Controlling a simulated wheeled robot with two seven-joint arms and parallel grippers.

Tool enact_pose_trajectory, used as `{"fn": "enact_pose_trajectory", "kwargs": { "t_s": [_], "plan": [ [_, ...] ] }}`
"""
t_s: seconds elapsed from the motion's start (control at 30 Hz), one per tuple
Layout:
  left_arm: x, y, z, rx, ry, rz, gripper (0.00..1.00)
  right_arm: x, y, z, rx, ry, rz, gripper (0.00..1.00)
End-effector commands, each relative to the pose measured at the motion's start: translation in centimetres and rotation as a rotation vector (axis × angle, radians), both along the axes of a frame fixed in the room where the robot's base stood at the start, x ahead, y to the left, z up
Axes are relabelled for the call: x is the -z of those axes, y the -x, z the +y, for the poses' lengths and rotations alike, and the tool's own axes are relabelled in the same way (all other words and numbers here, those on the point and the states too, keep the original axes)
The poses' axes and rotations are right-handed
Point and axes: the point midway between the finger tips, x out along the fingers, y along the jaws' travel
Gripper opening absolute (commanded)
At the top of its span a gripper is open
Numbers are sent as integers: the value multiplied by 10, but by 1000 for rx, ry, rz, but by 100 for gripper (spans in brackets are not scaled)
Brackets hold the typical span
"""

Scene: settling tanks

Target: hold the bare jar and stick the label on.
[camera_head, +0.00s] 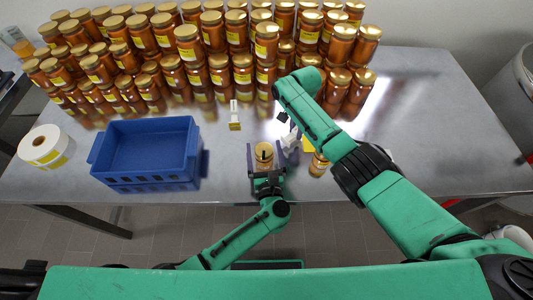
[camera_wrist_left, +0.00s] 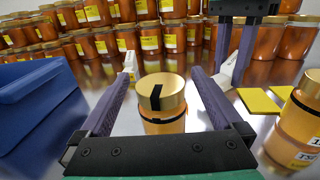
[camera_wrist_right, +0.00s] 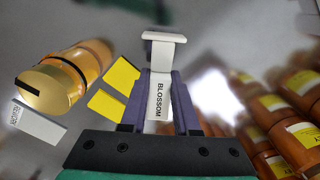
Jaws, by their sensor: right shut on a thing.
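A gold-lidded amber jar (camera_head: 264,155) stands on the table between the spread fingers of my left gripper (camera_head: 264,160). In the left wrist view the jar (camera_wrist_left: 162,105) has a black stripe on its lid and front edge; no label shows on its visible side. Gaps remain between it and the left fingers (camera_wrist_left: 162,100). My right gripper (camera_head: 290,145) is shut on a white block reading BLOSSOM (camera_wrist_right: 160,100), above the table right of that jar. Two yellow squares (camera_wrist_left: 262,100) lie near it. A second jar (camera_head: 319,163), bearing a white label in the left wrist view (camera_wrist_left: 300,130), stands to the right.
A blue crate (camera_head: 148,155) and a white roll (camera_head: 45,147) are at the left. A white tag with a yellow part (camera_head: 235,118) stands beyond the left gripper. Several rows of stacked, labelled jars (camera_head: 200,60) fill the back. The right side of the table (camera_head: 440,110) is clear.

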Motion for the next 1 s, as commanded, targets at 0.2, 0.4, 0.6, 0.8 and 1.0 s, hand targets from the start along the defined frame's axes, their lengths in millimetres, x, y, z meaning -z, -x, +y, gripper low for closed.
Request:
{"fn": "enact_pose_trajectory", "kwargs": {
  "t_s": [0.2, 0.4, 0.6, 0.8, 1.0],
  "plan": [
    [2, 33, -4, 2, 3, 7, 100, 0, 0, 0, 0, 0, 0, 0],
    [1, 88, -9, 1, 1, 5, 100, 0, 0, 0, 0, 0, 0, 0],
    [0, 117, -12, -1, 0, 2, 100, 0, 0, 0, 0, 0, 0, 0],
    [0, 119, -13, 0, 0, 0, 100, 0, 0, 0, 0, 0, 0, 0],
    [0, 119, -13, 0, 0, 1, 100, 0, 0, 0, 0, 0, 0, 0]
  ]
}}
